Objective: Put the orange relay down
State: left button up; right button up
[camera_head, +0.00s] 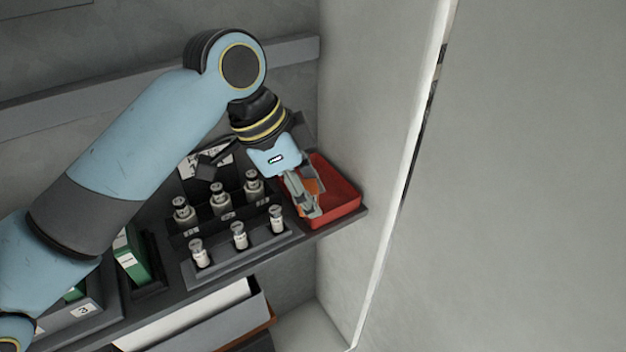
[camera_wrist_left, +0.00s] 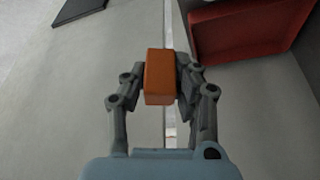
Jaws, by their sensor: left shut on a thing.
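The orange relay (camera_wrist_left: 159,80) is a small block held between the fingers of my left gripper (camera_wrist_left: 163,82) in the left wrist view. In the head view my left gripper (camera_head: 309,207) points down in front of the red tray (camera_head: 345,200), and only a little of the orange relay (camera_head: 314,186) shows beside the fingers. The red tray also shows in the left wrist view (camera_wrist_left: 245,30), up and to the right of the relay. The relay looks apart from the tray there. My right gripper is not in view.
The tray stands at the right end of a dark shelf (camera_head: 225,262). Left of it a holder (camera_head: 190,278) carries several small vials, with a green box (camera_head: 131,255) farther left. A pale wall (camera_head: 375,110) rises right of the shelf. A lower bin (camera_head: 215,325) sits below.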

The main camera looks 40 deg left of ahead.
pick_arm(q)
jog(key=w+a+f, duration=0.4)
jog(key=w, duration=0.1)
jog(key=w+a+f, duration=0.1)
jog(key=w+f, duration=0.1)
jog(key=w, duration=0.1)
jog(key=shift+w+a+f+p, duration=0.1)
jog(key=shift+w+a+p, duration=0.2)
jog(key=shift+a, duration=0.1)
jog(key=shift+f, duration=0.3)
notch_tip(320, 180, down, 2)
jog(key=shift+f, duration=0.25)
jog(key=shift+f+p, duration=0.3)
jog(key=shift+f, duration=0.25)
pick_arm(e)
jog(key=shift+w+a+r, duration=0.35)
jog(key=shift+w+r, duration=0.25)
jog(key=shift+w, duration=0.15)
pick_arm(q)
jog(key=o, duration=1)
jog(key=shift+f, duration=0.1)
jog(key=shift+o, duration=0.2)
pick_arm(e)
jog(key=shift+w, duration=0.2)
